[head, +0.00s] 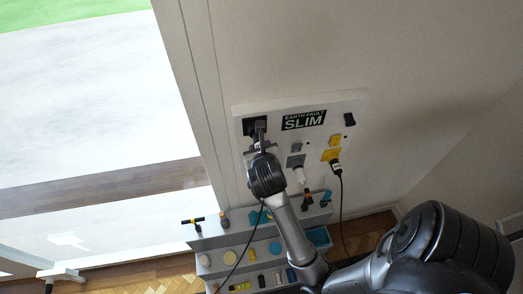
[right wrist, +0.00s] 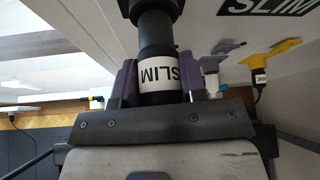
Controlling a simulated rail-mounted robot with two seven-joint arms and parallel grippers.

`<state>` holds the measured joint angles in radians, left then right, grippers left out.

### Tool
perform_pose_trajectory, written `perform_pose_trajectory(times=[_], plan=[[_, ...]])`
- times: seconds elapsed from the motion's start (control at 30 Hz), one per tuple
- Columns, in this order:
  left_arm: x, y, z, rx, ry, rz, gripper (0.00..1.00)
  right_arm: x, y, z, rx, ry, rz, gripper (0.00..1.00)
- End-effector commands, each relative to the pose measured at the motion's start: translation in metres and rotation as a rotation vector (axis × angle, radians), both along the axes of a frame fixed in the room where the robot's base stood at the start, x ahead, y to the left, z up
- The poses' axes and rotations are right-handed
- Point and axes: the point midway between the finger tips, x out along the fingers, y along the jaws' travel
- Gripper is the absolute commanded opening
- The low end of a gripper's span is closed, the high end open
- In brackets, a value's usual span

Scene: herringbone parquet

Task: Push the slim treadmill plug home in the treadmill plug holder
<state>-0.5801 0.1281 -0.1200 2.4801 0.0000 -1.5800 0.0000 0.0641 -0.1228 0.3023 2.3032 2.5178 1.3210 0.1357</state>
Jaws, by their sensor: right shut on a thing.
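The slim treadmill plug (right wrist: 155,45) is a black cylinder with a white SLIM label, upright in the right wrist view. My right gripper (right wrist: 155,85) is shut on it, one purple finger on each side of the label. The plug's far end meets a wider black part, the treadmill plug holder (right wrist: 137,6), at the top edge; how deep it sits I cannot tell. In the head view the black holder (head: 249,126) is at the panel's upper left, and my right gripper (head: 259,140) is right at it, hiding most of the plug. My left gripper is not in view.
The white wall panel (head: 243,108) carries an EARTH FAULT SLIM sign (head: 304,120), a grey socket with a white plug (head: 299,175), a yellow plug (head: 332,155) and a black switch (head: 350,119). A grey shelf unit (head: 215,241) with small items stands below. A dark cord (head: 246,243) hangs under my gripper.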

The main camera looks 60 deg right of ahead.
Motion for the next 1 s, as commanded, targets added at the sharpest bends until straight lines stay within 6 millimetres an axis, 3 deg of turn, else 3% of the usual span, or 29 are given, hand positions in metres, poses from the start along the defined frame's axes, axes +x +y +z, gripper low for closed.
perform_pose_trajectory(times=[1.0], plan=[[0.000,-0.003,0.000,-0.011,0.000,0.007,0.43,0.017,-0.018,0.000,0.000,0.000,-0.001,0.15]])
